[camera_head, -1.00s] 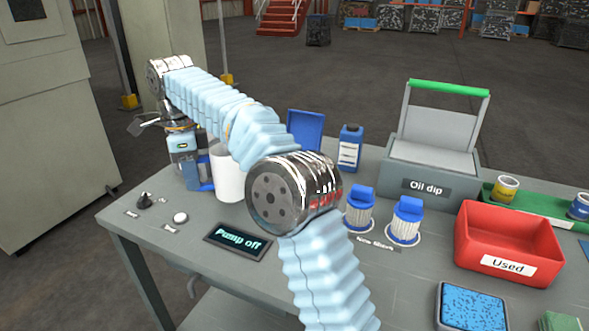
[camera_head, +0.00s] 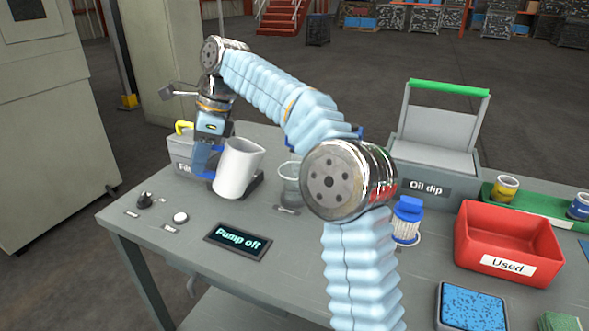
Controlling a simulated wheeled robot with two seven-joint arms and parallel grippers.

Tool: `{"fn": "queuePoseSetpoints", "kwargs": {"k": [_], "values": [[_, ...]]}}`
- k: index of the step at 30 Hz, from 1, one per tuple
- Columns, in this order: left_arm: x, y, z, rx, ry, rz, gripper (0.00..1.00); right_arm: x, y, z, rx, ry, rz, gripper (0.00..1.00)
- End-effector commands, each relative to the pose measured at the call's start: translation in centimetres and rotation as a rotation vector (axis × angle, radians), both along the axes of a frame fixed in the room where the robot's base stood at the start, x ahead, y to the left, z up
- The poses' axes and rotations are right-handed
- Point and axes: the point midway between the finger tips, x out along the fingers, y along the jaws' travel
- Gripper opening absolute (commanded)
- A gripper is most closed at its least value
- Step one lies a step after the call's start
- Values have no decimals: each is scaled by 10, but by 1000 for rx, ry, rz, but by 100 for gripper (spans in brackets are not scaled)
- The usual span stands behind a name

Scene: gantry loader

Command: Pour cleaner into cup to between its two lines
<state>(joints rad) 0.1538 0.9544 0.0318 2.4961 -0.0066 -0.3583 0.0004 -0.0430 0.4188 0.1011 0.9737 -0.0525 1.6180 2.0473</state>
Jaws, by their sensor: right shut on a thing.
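My right gripper (camera_head: 207,158) is at the back left of the table, shut on a white jug (camera_head: 238,168) at its left side. The jug leans a little to the right, spout towards the cup. A clear cup (camera_head: 290,185) stands right of the jug, partly hidden by my right arm. Its lines are too small to make out. I cannot see what is inside the jug, and no stream shows between jug and cup. My left gripper is not in view.
A display reading "Pump off" (camera_head: 238,241), a white button (camera_head: 180,218) and a dark knob (camera_head: 144,200) are at the table's front left. A yellow-handled container (camera_head: 180,147) is behind the gripper. A red "Used" bin (camera_head: 508,244) and "Oil dip" box (camera_head: 432,172) are right.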

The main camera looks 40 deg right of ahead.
Motion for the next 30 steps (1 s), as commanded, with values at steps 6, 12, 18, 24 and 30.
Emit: {"fn": "queuePoseSetpoints", "kwargs": {"k": [6, 12, 18, 24, 30], "values": [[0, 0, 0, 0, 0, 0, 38, -6, -14, 10, 127, -57, -5, 0], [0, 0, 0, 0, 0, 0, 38, -12, -28, 18, 245, -109, -7, 0], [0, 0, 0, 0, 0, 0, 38, -15, -35, 22, 363, -160, -6, 0], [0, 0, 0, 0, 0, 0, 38, -17, -38, 26, 444, -197, -5, 0], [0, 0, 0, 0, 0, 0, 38, -18, -41, 28, 495, -217, -4, 0]]}}
